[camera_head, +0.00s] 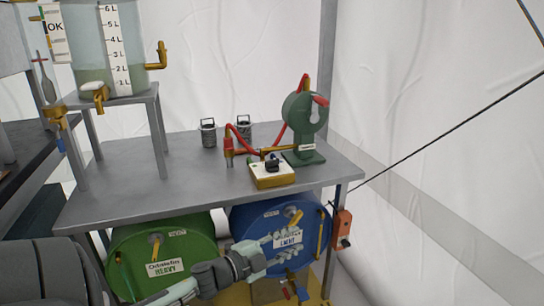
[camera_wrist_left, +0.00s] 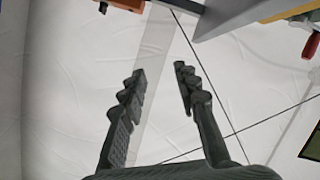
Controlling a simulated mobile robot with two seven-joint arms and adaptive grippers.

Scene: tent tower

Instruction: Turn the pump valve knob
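No part is labelled as the pump valve knob, so I cannot tell which one it is. A yellow and white box (camera_head: 272,177) with a black knob (camera_head: 272,164) on top sits on the grey table, beside a green round device with red hoses (camera_head: 304,120). An orange box with a dark knob (camera_head: 343,230) hangs by the table's right front corner. My left gripper (camera_head: 292,248) is below the tabletop, in front of the blue barrel, to the left of the orange box. In the left wrist view its fingers (camera_wrist_left: 160,82) are apart with nothing between them. My right gripper is not in view.
A clear tank with a litre scale (camera_head: 110,45) stands on a raised stand at the left. A green barrel (camera_head: 190,240) and a blue barrel (camera_head: 308,222) lie under the grey table (camera_head: 130,202). A dark cable (camera_head: 440,135) crosses the right side, which is otherwise mostly free.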

